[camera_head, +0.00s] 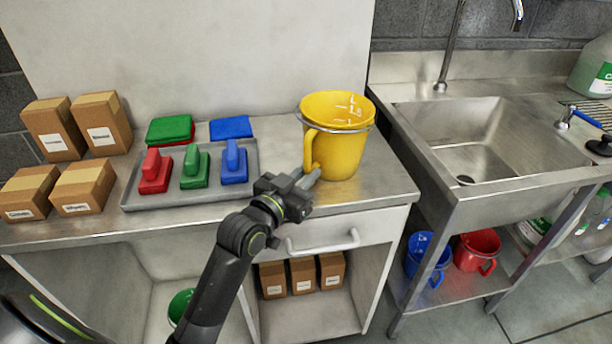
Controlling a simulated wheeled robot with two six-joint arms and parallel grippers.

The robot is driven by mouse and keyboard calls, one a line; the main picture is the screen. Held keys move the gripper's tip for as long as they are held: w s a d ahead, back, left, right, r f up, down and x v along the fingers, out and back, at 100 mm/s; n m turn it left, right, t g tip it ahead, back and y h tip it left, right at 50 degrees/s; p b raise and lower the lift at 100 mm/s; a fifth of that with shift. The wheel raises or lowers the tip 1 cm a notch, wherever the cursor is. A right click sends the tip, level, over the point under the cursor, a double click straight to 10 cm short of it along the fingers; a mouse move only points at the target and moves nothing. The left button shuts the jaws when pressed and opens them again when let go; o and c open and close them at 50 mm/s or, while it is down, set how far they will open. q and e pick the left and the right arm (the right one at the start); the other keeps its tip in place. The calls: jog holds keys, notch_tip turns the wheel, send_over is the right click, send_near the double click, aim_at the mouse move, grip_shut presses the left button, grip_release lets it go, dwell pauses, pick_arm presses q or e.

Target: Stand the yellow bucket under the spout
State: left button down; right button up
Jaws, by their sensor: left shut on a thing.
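The yellow bucket (342,153) stands upright on the metal counter (379,190), near its right end, with a thin metal ring around its upper part. Its handle faces front left. My left gripper (310,175) reaches in from the front and is shut on the bucket's handle, low down. The spout (517,14) is at the top right, the curved end of a metal tap above the steel sink (470,135). My right gripper does not show.
A grey tray (190,199) holds red, green and blue pad holders. Cardboard boxes (83,187) stand at the left. Blue (428,257) and red (477,250) buckets sit on the shelf under the sink. The sink basin looks empty. A large bottle (592,70) stands at its right.

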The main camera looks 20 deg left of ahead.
pick_arm(q)
jog(key=c, duration=1.7)
grip_release()
jog(key=o, duration=0.3)
